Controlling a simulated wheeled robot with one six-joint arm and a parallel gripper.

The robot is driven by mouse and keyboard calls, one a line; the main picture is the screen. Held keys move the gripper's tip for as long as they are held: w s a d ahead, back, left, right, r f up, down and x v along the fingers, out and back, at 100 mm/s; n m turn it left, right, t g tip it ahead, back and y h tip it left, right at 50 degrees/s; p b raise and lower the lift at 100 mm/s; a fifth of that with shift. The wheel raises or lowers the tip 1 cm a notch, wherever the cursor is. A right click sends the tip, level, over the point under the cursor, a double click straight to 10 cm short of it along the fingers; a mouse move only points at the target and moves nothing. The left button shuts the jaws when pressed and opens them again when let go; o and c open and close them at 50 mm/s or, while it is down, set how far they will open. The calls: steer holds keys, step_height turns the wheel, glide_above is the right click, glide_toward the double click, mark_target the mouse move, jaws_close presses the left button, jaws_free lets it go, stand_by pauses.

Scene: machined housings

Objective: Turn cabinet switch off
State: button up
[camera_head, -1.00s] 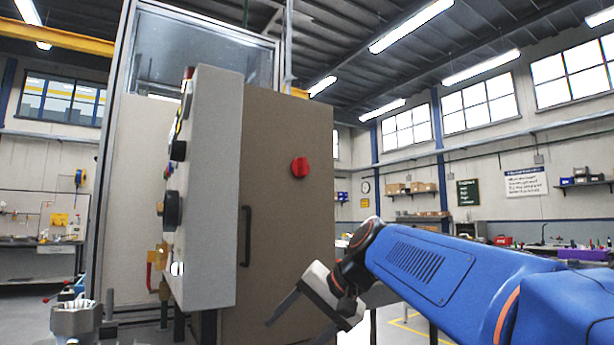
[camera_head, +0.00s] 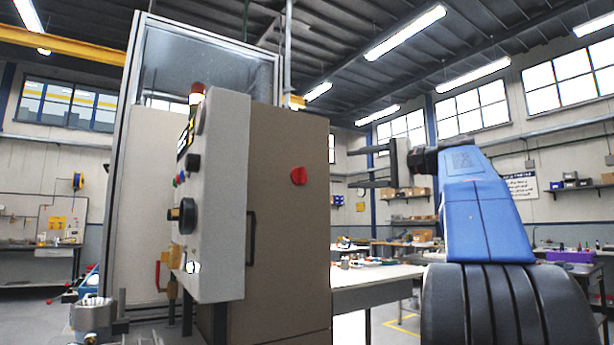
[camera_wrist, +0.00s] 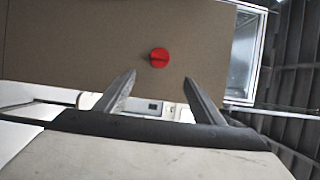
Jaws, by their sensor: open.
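The cabinet (camera_head: 290,225) is brown and stands left of centre in the head view. A red round switch (camera_head: 298,176) sits high on its brown side. In the wrist view the red switch (camera_wrist: 159,57) lies ahead of the fingertips, between their lines, with a darker bar across it. My gripper (camera_head: 362,167) is open and empty, to the right of the switch and apart from it, its fingers pointing left. In the wrist view my gripper (camera_wrist: 158,76) shows both fingers spread wide.
A grey control panel (camera_head: 222,200) with knobs and a dark handle (camera_head: 251,240) is on the cabinet's left part. A white-topped table (camera_head: 375,278) stands behind and to the right. The space between my gripper and the switch looks clear.

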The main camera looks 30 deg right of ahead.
mark_target(307, 175)
steer(key=x, duration=1.7)
steer(key=shift+w+a, duration=0.1)
steer(key=shift+w, duration=0.05)
steer(key=c, duration=1)
